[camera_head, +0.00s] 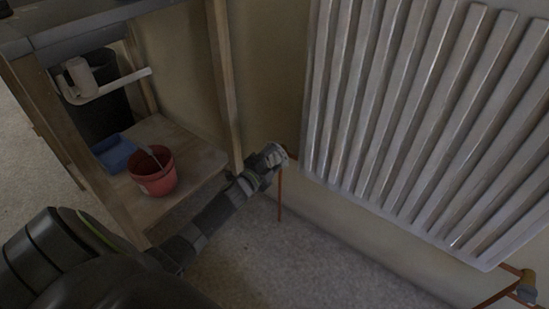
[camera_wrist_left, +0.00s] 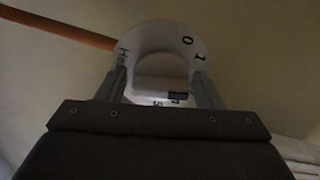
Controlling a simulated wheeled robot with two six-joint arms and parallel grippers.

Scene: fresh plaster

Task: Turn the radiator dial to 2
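The radiator dial (camera_wrist_left: 150,36) shows in the left wrist view as a white ring with dark marks, among them a 0 and a 1 at its upper right. The 2 is not readable there. My left gripper (camera_wrist_left: 158,78) has its two fingers apart, one at each side of the dial. I cannot tell if they press on it. In the head view my left gripper (camera_head: 277,155) is at the lower left corner of the radiator (camera_head: 400,110) and hides most of the dial. My right gripper is not in view.
A wooden shelf unit (camera_head: 195,160) stands left of the radiator. It holds a red pot (camera_head: 153,180), a blue tray (camera_head: 117,158) and a dark bin (camera_head: 100,100). A copper pipe (camera_head: 280,195) runs below the gripper. A valve (camera_head: 526,284) is at lower right. The carpet below is clear.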

